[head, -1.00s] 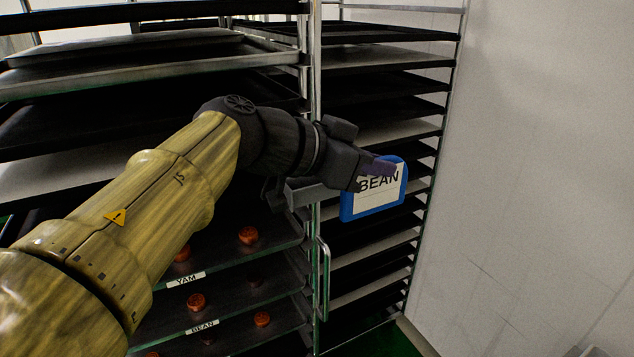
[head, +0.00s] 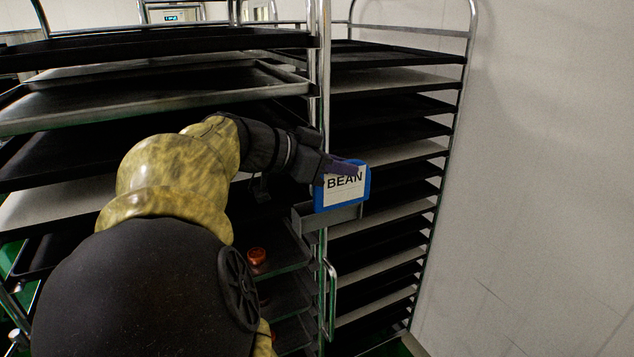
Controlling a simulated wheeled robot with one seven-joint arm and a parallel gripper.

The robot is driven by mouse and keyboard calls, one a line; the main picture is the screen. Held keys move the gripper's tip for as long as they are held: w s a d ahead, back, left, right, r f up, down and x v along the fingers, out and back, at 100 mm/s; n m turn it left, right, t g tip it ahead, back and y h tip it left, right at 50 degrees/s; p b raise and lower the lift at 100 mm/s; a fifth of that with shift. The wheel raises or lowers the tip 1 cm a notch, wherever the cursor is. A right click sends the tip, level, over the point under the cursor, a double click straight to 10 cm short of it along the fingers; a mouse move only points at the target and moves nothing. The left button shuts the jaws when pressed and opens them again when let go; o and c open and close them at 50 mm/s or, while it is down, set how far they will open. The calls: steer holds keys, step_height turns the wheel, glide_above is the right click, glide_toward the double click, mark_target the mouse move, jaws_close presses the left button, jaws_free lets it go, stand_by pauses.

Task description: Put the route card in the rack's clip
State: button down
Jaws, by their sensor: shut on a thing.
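The route card (head: 343,188) is a white sheet marked BEAN in a blue frame, nearly upright and slightly tilted. My gripper (head: 340,167) is shut on its upper left part, with the purple fingertips across its top. The rack's clip (head: 334,217) is a grey, shallow holder at the rack's front post. The card's lower edge is right at the clip's top edge. I cannot tell whether it is inside the clip or just above it. The gripper hides the card's upper left corner.
The tray rack (head: 323,110) has a steel post beside the clip and a loop handle (head: 331,300) below. Dark trays (head: 170,95) fill the left side, and a second rack (head: 390,130) stands behind at right. A pale wall (head: 550,170) bounds the right. One orange piece (head: 257,256) lies on a lower tray.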

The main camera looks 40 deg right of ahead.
steer(key=w+d+f+p, duration=0.1)
steer(key=w+f+p, duration=0.1)
steer(key=w, duration=0.3)
steer(key=shift+w+d+f+p, duration=0.2)
steer(key=shift+w+p, duration=0.15)
steer(key=shift+p, duration=0.15)
step_height(320, 180, down, 4)
steer(key=shift+p, duration=0.85)
steer(key=shift+f, duration=0.35)
